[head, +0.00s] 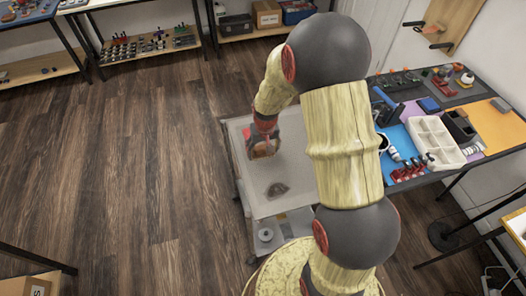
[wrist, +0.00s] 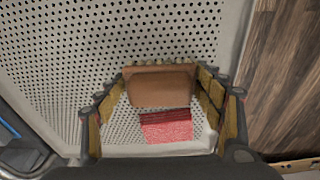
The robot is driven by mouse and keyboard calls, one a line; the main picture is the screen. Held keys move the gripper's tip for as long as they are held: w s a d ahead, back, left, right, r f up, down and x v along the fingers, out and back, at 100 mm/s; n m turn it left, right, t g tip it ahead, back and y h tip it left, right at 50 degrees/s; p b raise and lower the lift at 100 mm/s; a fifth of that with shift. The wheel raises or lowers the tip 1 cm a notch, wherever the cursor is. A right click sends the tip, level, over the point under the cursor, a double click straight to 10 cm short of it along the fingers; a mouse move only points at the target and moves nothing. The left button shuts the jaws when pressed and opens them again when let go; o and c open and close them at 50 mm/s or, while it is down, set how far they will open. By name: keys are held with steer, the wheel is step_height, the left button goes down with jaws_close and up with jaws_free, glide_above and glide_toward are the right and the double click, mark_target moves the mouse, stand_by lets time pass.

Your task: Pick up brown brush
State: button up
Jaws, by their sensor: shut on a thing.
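The brown brush (wrist: 160,88) is between the fingertips of my gripper (wrist: 162,76) in the wrist view, with its smooth brown face toward the camera. My gripper is shut on it, a finger on each side. Pale bumps show along the brush's far edge. In the head view, my gripper (head: 265,146) holds a small brown shape over a light perforated platform (head: 238,140). A dark shadow lies on the platform below, so the brush appears raised clear of it.
A red patch (wrist: 167,127) shows below the brush in the wrist view; I cannot tell what it belongs to. A workbench at right holds a white divided tray (head: 435,142), a blue mat and tools. Wooden floor (head: 130,170) at left is clear.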

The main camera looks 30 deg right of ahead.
mark_target(263, 146)
steer(key=c, duration=0.6)
steer(key=shift+o, duration=0.2)
steer(key=shift+r, duration=0.1)
steer(key=shift+r+p, duration=0.4)
steer(key=shift+r, duration=0.2)
step_height(263, 146, up, 3)
steer(key=shift+f+p, duration=0.2)
steer(key=shift+p, duration=0.55)
steer(key=s+a+r+p, duration=0.4)
steer(key=s+a+r, duration=0.5)
steer(key=s, duration=0.1)
steer(key=shift+a+p, duration=0.3)
steer(key=shift+a, duration=0.05)
